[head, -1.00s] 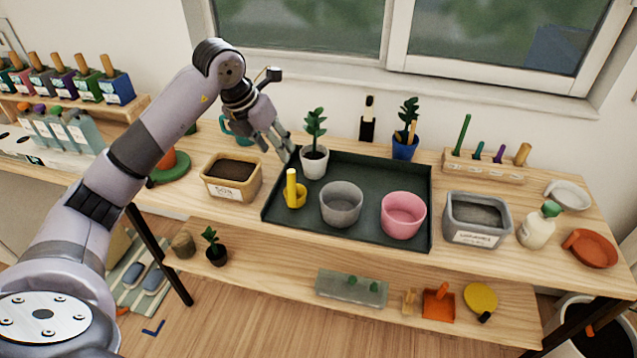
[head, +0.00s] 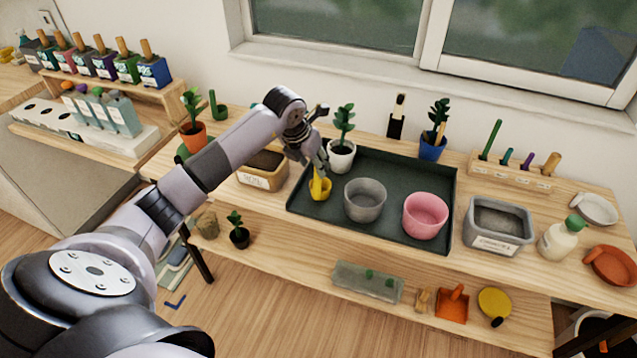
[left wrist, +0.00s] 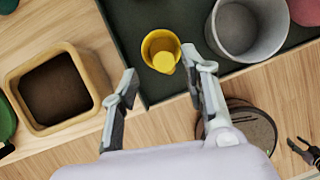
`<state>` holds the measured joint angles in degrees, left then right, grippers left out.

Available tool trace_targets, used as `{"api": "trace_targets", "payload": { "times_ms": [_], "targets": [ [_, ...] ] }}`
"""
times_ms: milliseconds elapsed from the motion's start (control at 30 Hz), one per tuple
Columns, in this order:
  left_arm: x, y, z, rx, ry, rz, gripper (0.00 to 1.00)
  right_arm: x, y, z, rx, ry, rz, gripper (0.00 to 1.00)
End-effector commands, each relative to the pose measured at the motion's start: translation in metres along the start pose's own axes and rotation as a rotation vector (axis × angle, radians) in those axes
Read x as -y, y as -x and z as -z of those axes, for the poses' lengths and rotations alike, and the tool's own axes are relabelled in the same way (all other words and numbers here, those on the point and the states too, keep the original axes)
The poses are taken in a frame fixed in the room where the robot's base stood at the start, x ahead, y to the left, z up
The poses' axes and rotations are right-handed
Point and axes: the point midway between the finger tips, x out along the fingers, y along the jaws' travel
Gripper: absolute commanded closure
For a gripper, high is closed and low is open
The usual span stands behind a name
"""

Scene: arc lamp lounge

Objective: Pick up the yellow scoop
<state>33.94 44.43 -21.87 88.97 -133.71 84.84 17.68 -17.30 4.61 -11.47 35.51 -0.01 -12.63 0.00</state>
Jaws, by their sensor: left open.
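The yellow scoop (head: 320,187) stands upright at the left end of the dark green tray (head: 385,228). It also shows in the left wrist view (left wrist: 158,42), seen from above with its handle toward the camera. My left gripper (head: 318,168) is open and empty, just above the scoop in the head view. In the left wrist view its fingertips (left wrist: 160,68) are spread, with the scoop ahead of the gap between them. The fingers do not visibly touch it.
A white pot with a plant (head: 341,155) stands close behind the scoop. A grey pot (head: 365,201) and a pink pot (head: 425,216) stand to its right on the tray. A tan soil box (head: 262,178) is to the left, partly behind my arm.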

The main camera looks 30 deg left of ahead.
Motion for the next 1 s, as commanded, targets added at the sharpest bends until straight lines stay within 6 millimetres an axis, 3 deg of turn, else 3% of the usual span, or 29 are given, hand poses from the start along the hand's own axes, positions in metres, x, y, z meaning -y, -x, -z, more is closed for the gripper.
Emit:
{"api": "trace_targets", "payload": {
  "times_ms": [100,300,567,1000],
  "targets": [
    [0.007,-0.017,0.001,-0.005,0.002,0.005,0.59,0.000,0.014,0.002,-0.001,0.000,0.000,0.60],
    [0.006,-0.039,0.001,-0.002,0.001,0.002,0.59,0.000,0.016,0.003,-0.001,0.000,0.000,0.60],
    [0.006,-0.042,0.001,-0.001,0.000,0.001,0.59,0.000,0.015,0.004,-0.003,0.000,0.001,0.60],
    [0.005,-0.041,0.001,-0.001,0.000,0.001,0.89,0.001,0.015,0.004,-0.003,-0.001,0.001,0.60]
  ]
}}
